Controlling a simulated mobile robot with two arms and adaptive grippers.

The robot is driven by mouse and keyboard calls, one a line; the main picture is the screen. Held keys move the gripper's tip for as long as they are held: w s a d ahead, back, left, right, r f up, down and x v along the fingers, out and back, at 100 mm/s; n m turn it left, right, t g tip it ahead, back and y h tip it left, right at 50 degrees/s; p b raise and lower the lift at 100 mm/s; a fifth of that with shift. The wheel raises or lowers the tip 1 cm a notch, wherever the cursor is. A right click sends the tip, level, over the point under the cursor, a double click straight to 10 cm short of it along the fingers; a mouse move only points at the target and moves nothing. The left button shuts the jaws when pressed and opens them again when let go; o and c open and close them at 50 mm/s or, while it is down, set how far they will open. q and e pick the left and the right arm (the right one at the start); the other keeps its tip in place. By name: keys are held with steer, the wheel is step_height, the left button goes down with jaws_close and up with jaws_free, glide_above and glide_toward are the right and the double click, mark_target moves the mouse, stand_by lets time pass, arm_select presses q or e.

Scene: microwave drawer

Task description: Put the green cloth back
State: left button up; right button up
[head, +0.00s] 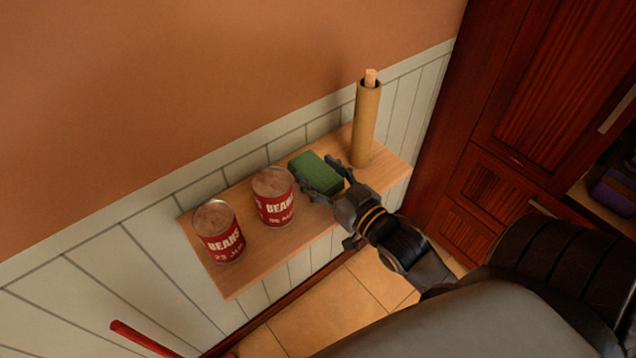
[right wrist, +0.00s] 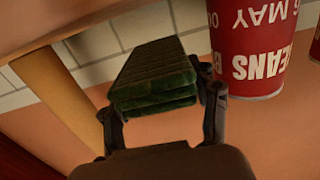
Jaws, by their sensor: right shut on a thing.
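The green cloth (head: 316,172) is a folded block at the wooden shelf (head: 238,275), between a bean can and a brown tube. My right gripper (head: 323,188) is shut on the cloth, one finger on each side of it. In the right wrist view the folded cloth (right wrist: 155,75) sits between the two fingers of the gripper (right wrist: 163,112). I cannot tell whether the cloth rests on the shelf or is just above it. My left gripper is not in view.
A brown tube (head: 366,125) stands upright to the right. Dark red cabinets (head: 540,100) are at the right. The shelf's front left is bare.

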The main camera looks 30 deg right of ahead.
mark_target(318, 182)
steer(key=shift+w+f, duration=0.2)
steer(key=shift+f, duration=0.05)
steer(key=f, duration=0.3)
steer(key=shift+w+d, duration=0.1)
steer(key=shift+w, duration=0.15)
steer(key=shift+f, duration=0.45)
steer(key=o, duration=1.4)
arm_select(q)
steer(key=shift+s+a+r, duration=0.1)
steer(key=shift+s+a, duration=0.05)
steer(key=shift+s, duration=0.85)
